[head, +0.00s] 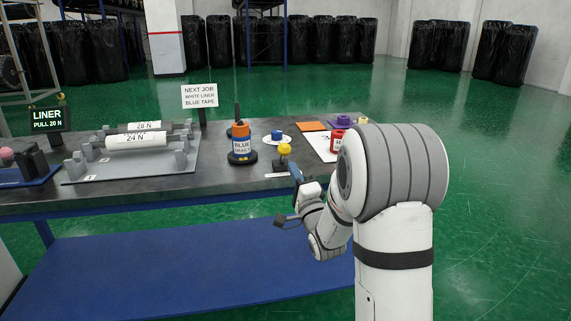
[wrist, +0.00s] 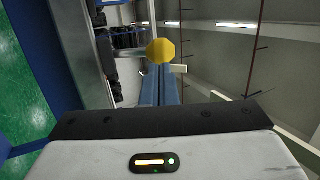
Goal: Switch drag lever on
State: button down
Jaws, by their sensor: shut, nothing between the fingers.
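A yellow knob (head: 284,149) on a short post stands near the front edge of the grey table, which looks like the drag lever. A small white label (head: 277,176) lies in front of it; its text is too small to read. My gripper (head: 295,170) is at the table edge, just in front and to the right of the knob. In the wrist view the blue fingers (wrist: 160,88) are together and empty. They point at the yellow knob (wrist: 160,51), which shows just beyond their tips. I cannot tell whether they touch it.
A blue spool holder (head: 241,145) stands left of the knob, with a blue roll (head: 277,135) behind. A red roll (head: 338,140) is right.

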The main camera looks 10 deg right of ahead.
aim_at(286, 154)
jog(key=shift+x, duration=1.65)
